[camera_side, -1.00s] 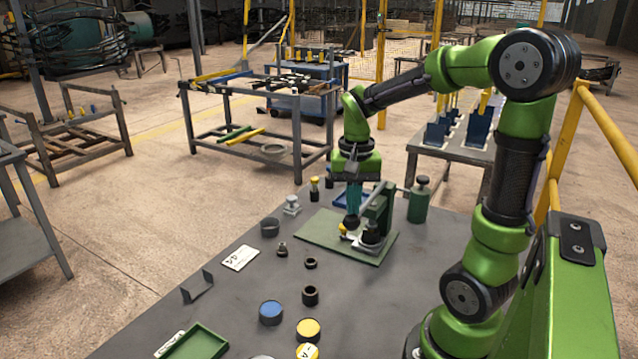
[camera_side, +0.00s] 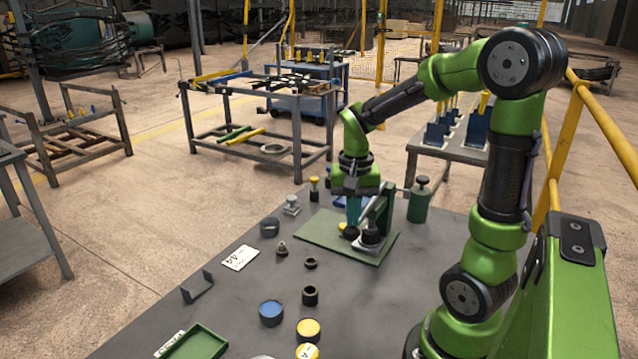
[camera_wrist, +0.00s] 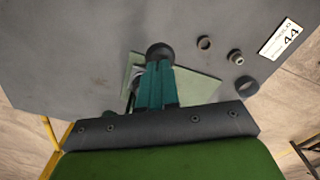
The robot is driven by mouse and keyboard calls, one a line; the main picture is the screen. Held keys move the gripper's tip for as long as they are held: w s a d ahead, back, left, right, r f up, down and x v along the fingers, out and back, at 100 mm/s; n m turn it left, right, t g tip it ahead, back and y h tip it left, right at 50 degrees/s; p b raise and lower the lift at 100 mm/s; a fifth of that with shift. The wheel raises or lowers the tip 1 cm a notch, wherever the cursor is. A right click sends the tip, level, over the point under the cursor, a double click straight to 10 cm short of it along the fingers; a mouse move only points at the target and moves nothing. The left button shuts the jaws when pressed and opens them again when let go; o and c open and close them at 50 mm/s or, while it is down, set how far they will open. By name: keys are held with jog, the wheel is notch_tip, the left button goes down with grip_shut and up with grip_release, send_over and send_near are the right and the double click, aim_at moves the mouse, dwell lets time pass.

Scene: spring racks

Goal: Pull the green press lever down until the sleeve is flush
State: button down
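The green press (camera_side: 380,205) stands on a pale green plate (camera_side: 318,228) at the far end of the table. A black round knob (camera_side: 350,233), seemingly the end of its lever, is low on the near-left side of the press. My gripper (camera_side: 352,224) points down, with its teal fingers together and their tips at the top of the knob. In the wrist view, the fingers (camera_wrist: 158,65) lie side by side and the black knob (camera_wrist: 160,50) shows just beyond the tips. The sleeve is too small and too hidden to make out.
A green cylinder (camera_side: 419,203) stands right of the press. A white label card (camera_side: 240,257), a metal bracket (camera_side: 197,288), a blue-topped can (camera_side: 271,312), a yellow-topped can (camera_side: 308,330) and a green tray (camera_side: 195,345) lie nearer. The table's left side has free room.

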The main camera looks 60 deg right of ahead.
dwell(0.4)
notch_tip(320, 180, up, 13)
dwell(1.5)
jog(key=s+a+f+n+t+y, duration=0.1)
jog(key=a+f+n+t, duration=0.1)
jog(key=a, duration=0.6)
jog(key=s+a+f+n+t+y, duration=0.1)
jog(key=s+a+n+t, duration=0.1)
jog(key=a+n+t, duration=0.3)
jog(key=a+n, duration=0.1)
jog(key=a, duration=0.2)
jog(key=shift+a+f, duration=0.15)
jog(key=shift+f, duration=0.2)
